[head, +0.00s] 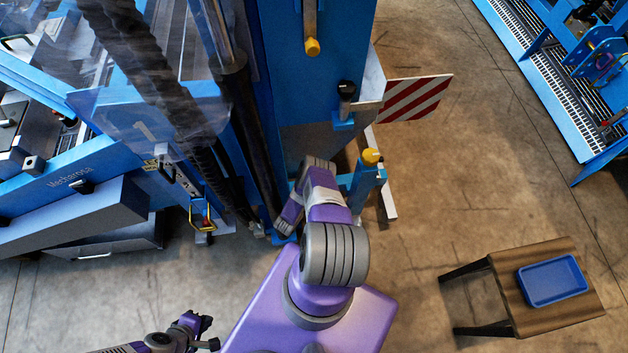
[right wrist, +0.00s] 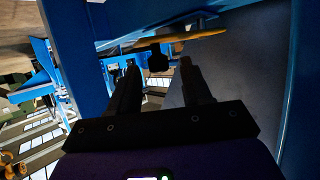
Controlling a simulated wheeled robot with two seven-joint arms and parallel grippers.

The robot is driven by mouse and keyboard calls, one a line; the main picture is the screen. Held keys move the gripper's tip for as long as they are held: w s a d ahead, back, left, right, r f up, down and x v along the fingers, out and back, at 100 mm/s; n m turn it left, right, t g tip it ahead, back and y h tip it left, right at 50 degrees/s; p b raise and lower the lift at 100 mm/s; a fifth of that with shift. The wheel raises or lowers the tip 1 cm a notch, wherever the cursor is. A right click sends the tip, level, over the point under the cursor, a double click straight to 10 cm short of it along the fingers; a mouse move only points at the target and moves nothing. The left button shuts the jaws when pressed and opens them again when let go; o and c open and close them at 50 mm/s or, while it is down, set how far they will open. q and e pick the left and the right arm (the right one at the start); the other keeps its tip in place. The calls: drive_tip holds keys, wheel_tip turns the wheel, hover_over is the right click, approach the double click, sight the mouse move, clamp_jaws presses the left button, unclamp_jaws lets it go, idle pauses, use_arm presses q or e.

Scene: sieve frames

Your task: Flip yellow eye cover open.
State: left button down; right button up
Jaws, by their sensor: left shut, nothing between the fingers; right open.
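In the right wrist view a thin yellow-orange piece (right wrist: 172,42) lies across a blue frame, with a black knob (right wrist: 157,60) below it. It may be the yellow eye cover; I cannot tell whether it is open. My right gripper (right wrist: 158,82) is open and empty, its two dark fingers pointing toward the knob, which shows between them. In the head view my right arm reaches to the blue machine (head: 318,100), and its gripper is hidden. A yellow cap (head: 371,157) sits on a blue post beside that arm. My left gripper (head: 205,330) is shut and empty at the bottom left, away from the machine.
A yellow-ended rod (head: 312,47) hangs on the machine above my right arm. A red-and-white striped plate (head: 415,97) juts out to the right. A wooden table (head: 505,290) with a blue tray (head: 552,297) stands at lower right. The floor between is clear.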

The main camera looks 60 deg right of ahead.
wheel_tip(320, 180, up, 10)
drive_tip(key=p, duration=0.4)
drive_tip(key=shift+p, duration=0.3)
drive_tip(key=shift+f, duration=0.15)
